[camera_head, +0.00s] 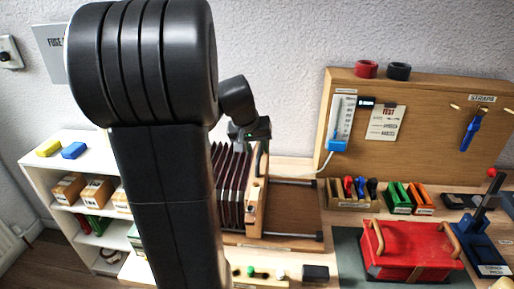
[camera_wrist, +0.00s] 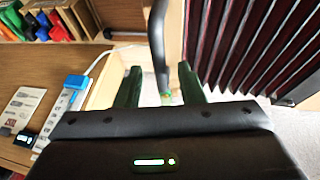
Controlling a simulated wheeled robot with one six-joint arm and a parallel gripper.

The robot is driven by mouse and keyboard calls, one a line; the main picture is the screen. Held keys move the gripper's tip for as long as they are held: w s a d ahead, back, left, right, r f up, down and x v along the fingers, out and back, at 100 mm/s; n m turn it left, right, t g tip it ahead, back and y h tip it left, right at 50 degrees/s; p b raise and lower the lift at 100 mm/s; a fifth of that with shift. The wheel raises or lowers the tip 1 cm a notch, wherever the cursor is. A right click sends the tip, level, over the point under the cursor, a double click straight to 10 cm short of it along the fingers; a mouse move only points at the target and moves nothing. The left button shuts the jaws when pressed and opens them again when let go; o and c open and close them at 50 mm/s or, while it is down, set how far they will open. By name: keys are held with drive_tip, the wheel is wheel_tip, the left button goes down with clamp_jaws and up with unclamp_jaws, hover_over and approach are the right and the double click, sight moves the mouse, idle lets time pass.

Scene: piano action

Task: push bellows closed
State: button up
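The bellows (camera_head: 229,185) stand with dark red-black pleats spread, partly hidden behind my arm in the head view. They also show at the right of the wrist view (camera_wrist: 250,45). A pale wooden end board (camera_head: 257,208) closes their right side and carries a dark upright handle (camera_wrist: 158,45). My gripper (camera_wrist: 160,75) has its two green fingers apart, with the handle between them and gaps visible on both sides. In the head view my gripper (camera_head: 255,138) is at the top of the end board; its fingers are hard to make out there.
A wooden base (camera_head: 291,213) with dark rails (camera_head: 292,183) extends clear to the right of the end board. Beyond it are a red toolbox (camera_head: 410,250), a tool rack (camera_head: 352,203) and a pegboard (camera_head: 425,150). A white shelf (camera_head: 62,222) stands left.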

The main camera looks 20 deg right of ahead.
drive_tip(key=shift+w+d+f, duration=0.15)
drive_tip(key=shift+f, duration=0.2)
clamp_jaws()
drive_tip(key=shift+w+a, duration=0.15)
drive_tip(key=shift+a, duration=0.3)
drive_tip(key=w+a+b, duration=0.2)
drive_tip(key=w+a, duration=0.3)
drive_tip(key=a, duration=0.6)
drive_tip(key=shift+w+a, duration=0.15)
drive_tip(key=shift+w, duration=0.1)
